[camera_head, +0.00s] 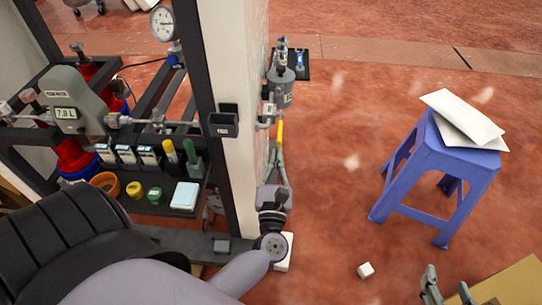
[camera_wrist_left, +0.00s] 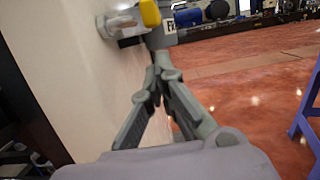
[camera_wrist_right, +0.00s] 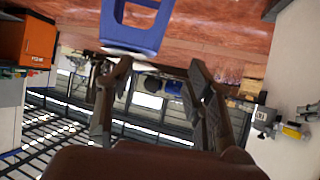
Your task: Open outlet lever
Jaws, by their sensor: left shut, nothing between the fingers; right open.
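The outlet lever has a yellow handle (camera_head: 280,132) on a fitting at the wall edge, below a grey cylindrical unit (camera_head: 284,90). In the left wrist view the yellow handle (camera_wrist_left: 150,12) shows at the top, beside a metal pipe fitting (camera_wrist_left: 120,24). My left gripper (camera_head: 275,158) is shut and empty just below the handle in the head view; its fingertips (camera_wrist_left: 158,68) appear apart from the handle. My right gripper (camera_head: 446,292) is open and empty at the lower right, far from the lever. The right wrist view shows its spread fingers (camera_wrist_right: 158,75) and a small yellow part (camera_wrist_right: 292,132) at right.
The pale wall (camera_head: 235,150) stands close left of my left gripper. A blue stool (camera_head: 460,165) with white sheets (camera_head: 463,118) stands at right. A rack (camera_head: 205,70) with gauges and bottles is left. The middle floor is mostly clear.

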